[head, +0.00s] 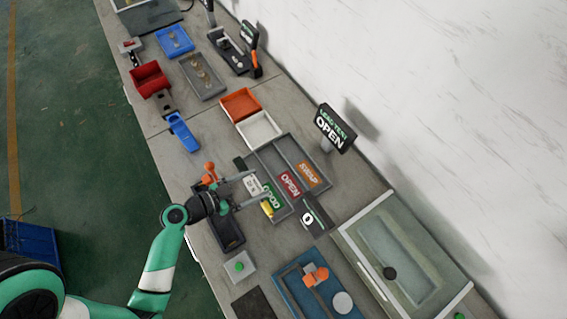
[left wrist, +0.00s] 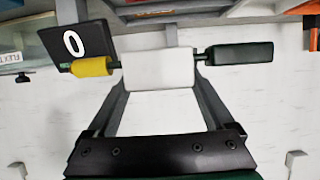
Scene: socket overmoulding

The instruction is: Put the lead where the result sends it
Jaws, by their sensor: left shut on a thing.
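My left gripper (head: 253,186) is shut on the lead, which also shows between its fingers in the left wrist view (left wrist: 158,70). The lead has a white middle block (head: 251,184), a yellow end (left wrist: 94,66) and a black end (left wrist: 238,52). It is at the near edge of the sorting tray, by the green GOOD lane (head: 270,194). The red OPEN lane (head: 290,183) is in the middle and the orange SWAP lane (head: 309,174) beyond it. The lead test display (head: 333,129) reads OPEN. My right gripper is not in view.
A small display reading 0 (head: 308,218) stands at the tray's right end. Orange (head: 240,104) and white (head: 259,130) bins sit to the tray's left. A green button box (head: 239,266), blue fixture (head: 291,283) and glass-lidded case (head: 400,259) lie to the right.

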